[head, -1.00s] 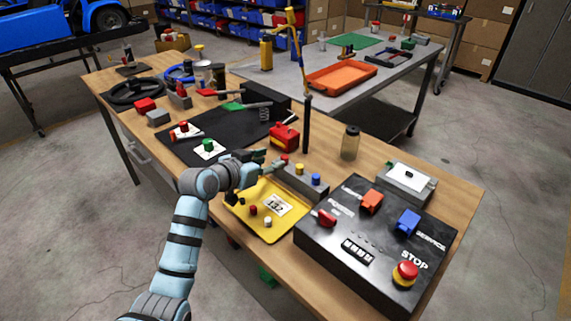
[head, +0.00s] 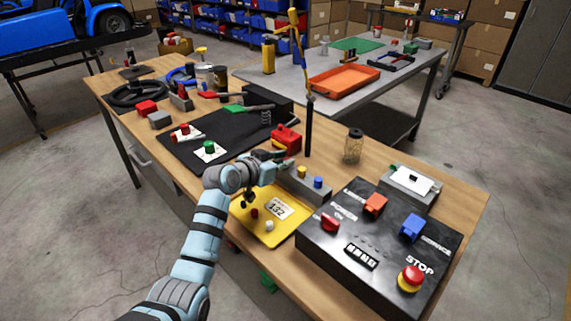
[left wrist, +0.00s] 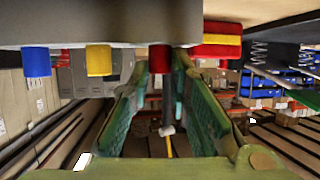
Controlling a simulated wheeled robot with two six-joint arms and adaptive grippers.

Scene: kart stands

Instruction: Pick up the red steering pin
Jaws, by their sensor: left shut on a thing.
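The grey pin block (head: 303,190) stands on the wooden table behind the yellow tray. A yellow pin (head: 302,171) and a blue pin (head: 318,182) stand upright in it. My left gripper (head: 283,163) reaches the block's left end and hides the red steering pin in the head view. In the left wrist view, which shows the block upside down, the red pin (left wrist: 160,58) sits between the green fingers, which are shut on it. The red pin looks level with the yellow pin (left wrist: 98,60) and blue pin (left wrist: 36,62), still against the block.
A red block (head: 286,140) and a black post (head: 308,130) stand just behind the gripper. A glass jar (head: 353,147) stands to the right. The yellow tray (head: 255,233) and black control box (head: 345,265) lie in front.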

